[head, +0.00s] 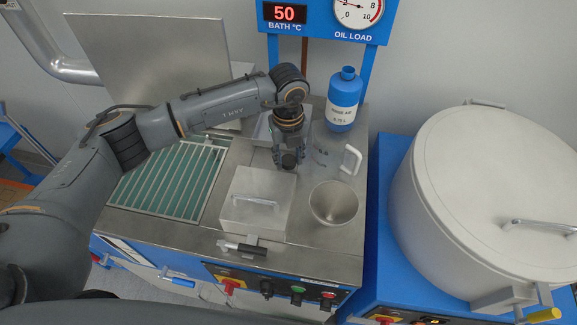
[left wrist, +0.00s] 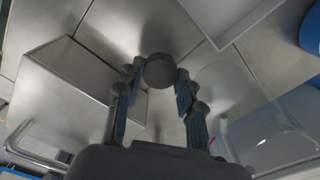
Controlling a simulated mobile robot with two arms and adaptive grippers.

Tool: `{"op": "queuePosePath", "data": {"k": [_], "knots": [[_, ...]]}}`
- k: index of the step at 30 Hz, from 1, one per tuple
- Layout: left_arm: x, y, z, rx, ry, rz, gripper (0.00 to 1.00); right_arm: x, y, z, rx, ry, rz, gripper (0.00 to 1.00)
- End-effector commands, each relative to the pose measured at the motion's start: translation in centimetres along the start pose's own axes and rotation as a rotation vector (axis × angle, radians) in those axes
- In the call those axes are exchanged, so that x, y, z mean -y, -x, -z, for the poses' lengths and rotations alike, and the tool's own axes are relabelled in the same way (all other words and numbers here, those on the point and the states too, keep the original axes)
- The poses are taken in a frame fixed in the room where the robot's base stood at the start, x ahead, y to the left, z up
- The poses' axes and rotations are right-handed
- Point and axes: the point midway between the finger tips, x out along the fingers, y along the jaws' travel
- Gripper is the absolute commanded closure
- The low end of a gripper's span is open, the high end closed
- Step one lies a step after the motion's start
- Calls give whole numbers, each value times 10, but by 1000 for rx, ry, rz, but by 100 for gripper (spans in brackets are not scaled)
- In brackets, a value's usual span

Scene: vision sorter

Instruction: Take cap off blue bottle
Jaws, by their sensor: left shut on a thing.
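The blue bottle (head: 343,103) stands upright at the back right of the steel worktop, with a white label. Its narrow blue neck (head: 348,73) points up; no dark cap shows on it. My left gripper (head: 289,158) points down over the worktop, to the left of and nearer than the bottle, apart from it. It is shut on a small dark round cap, which shows between the two fingertips in the left wrist view (left wrist: 160,71). The bottle's opening is too small to make out clearly. My right gripper is in neither view.
A clear jug (head: 326,150) with a white handle stands just right of my gripper. A steel cup (head: 333,204) and a lidded steel box (head: 258,207) are in front. A green grille (head: 174,178) lies left. A large white drum (head: 487,190) stands right.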

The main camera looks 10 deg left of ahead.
Motion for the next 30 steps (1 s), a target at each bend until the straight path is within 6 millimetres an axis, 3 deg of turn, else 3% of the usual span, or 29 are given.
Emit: {"op": "queuePosePath", "data": {"k": [1,3,15,16,19,30], "knots": [[-1,-16,1,-3,0,-3,100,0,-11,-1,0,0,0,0],[-1,-23,1,-2,0,-2,100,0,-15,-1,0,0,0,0],[-1,-27,1,-1,0,-2,100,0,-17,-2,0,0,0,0],[-1,-26,1,-1,0,-2,59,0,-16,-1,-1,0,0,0],[-1,-25,1,-1,0,-2,40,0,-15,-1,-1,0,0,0],[-1,-20,1,-1,0,-2,40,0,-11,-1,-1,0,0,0]]}}
